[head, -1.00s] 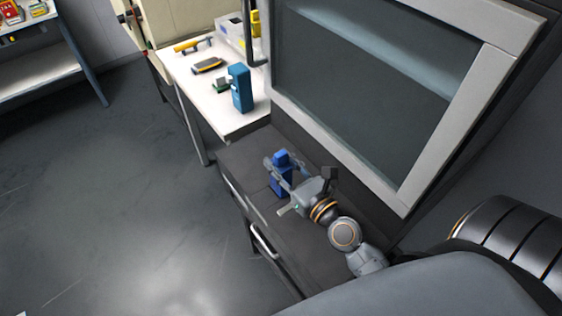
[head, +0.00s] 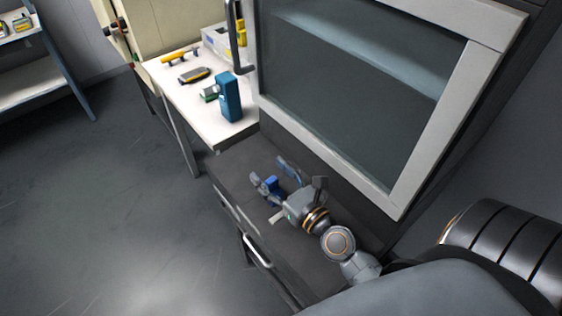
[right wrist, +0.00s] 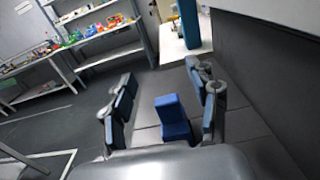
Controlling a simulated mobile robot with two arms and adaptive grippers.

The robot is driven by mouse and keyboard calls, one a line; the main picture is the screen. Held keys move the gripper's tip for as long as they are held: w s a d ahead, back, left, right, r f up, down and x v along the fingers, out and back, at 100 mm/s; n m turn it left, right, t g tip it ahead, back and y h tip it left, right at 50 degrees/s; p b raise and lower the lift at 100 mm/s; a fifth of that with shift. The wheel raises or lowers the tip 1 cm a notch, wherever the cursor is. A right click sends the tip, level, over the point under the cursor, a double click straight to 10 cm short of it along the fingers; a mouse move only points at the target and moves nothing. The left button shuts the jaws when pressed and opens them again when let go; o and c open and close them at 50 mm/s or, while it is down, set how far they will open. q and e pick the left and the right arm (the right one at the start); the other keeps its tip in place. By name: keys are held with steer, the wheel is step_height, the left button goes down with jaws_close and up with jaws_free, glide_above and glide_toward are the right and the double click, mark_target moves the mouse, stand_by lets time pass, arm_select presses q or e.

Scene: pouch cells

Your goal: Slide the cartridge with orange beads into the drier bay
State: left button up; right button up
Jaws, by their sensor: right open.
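My right gripper (head: 269,170) is open above the dark ledge in front of the glass-fronted cabinet. A small blue block (head: 271,184), possibly the cartridge, shows between its spread fingers, partly hidden by the hand. In the right wrist view the block (right wrist: 172,113) stands between the fingers, nearer the right one, with a visible gap to the left one. I see no orange beads on it, and I cannot make out a drier bay. My left gripper is not in view.
A teal block (head: 231,98) stands on the white table (head: 210,130) beyond the ledge, beside a grey-and-yellow device (head: 194,75) and a yellow-handled tool (head: 180,56). The cabinet's glass door (head: 360,85) rises right behind the gripper. A shelf (head: 45,65) stands far left.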

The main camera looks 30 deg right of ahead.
steer(key=s, duration=0.4)
steer(key=s+d, duration=0.1)
steer(key=s, duration=0.6)
steer(key=shift+s+d, duration=0.3)
steer(key=shift+s, duration=0.1)
